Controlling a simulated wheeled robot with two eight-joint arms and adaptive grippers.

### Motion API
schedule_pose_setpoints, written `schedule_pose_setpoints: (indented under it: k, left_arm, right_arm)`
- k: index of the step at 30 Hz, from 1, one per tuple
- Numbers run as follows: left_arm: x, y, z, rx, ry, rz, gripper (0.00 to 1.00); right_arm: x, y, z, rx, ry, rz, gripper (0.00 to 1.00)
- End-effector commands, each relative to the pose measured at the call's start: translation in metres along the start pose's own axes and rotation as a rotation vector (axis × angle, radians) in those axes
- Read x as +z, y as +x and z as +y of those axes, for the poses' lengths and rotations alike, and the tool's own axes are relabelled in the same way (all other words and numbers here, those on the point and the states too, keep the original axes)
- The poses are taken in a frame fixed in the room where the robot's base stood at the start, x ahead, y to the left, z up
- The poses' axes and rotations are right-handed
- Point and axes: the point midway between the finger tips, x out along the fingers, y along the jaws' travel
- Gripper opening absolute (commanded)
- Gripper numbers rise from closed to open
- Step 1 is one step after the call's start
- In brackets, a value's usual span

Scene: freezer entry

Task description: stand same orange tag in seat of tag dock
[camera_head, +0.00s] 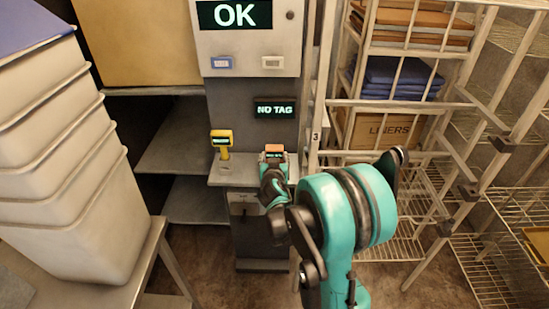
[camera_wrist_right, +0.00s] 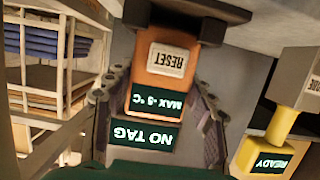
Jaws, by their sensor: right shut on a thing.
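The orange tag (camera_head: 274,149) is above the grey ledge (camera_head: 226,182) of the dock column, in front of the "NO TAG" display (camera_head: 274,110). My right gripper (camera_head: 273,165) is shut on it. A dark block (camera_wrist_right: 185,14) lies at the tag's button end. I cannot tell whether it is the dock's seat or whether the tag touches it. My left gripper is not in view.
A yellow device (camera_head: 222,140) stands on the ledge to the left, its screen reading "READY" in the right wrist view (camera_wrist_right: 268,160). Above is a panel (camera_head: 245,45) showing "OK". Wire racks (camera_head: 410,105) stand right; stacked white bins (camera_head: 70,200) stand left.

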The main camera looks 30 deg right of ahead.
Motion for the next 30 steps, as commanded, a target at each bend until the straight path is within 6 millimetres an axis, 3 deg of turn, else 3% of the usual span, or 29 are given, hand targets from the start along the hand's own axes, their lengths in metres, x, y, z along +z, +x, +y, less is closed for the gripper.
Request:
schedule_pose_setpoints:
  k: [30]
  left_arm:
    - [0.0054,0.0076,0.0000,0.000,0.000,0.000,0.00]
  right_arm:
    - [0.0083,0.0027,-0.0001,0.000,0.000,0.000,0.31]
